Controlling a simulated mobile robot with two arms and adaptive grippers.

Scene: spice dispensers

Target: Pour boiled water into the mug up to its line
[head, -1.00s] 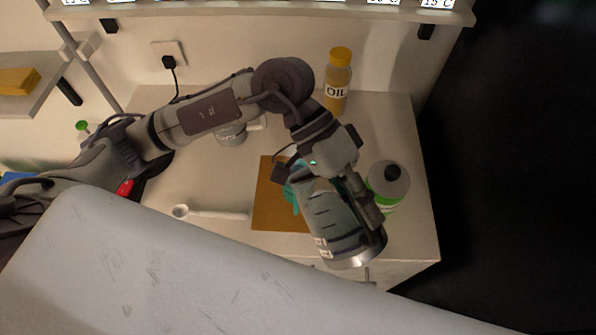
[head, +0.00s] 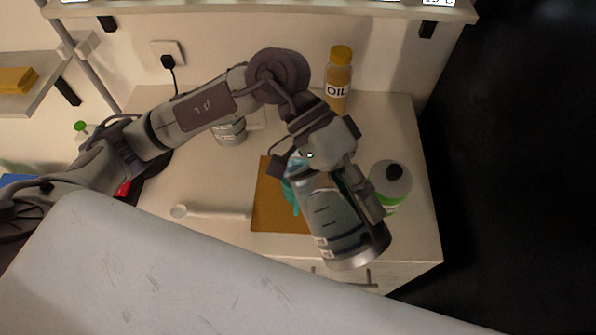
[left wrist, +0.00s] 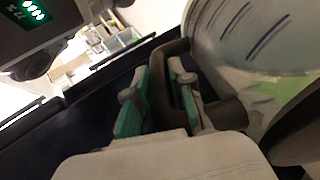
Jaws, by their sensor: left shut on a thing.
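The kettle (head: 338,222), with a grey see-through body, dark level marks and a shiny metal base, hangs over the front of the counter. It is tilted, its base towards the lower right. My left gripper (left wrist: 160,92) is shut on the kettle's dark handle (left wrist: 222,114), with teal pads on either side in the left wrist view. The kettle's body (left wrist: 255,35) fills the upper right there. In the head view a teal thing (head: 291,194), perhaps the mug, shows over the brown board (head: 270,215), mostly hidden by the kettle and arm. No fill line shows. My right gripper is not in view.
A white-and-green bottle (head: 389,182) stands close right of the kettle. An oil bottle (head: 338,82) and a grey labelled jar (head: 230,133) stand farther back. A white spoon (head: 210,212) lies left of the board. A shelf (head: 270,10) runs above the counter.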

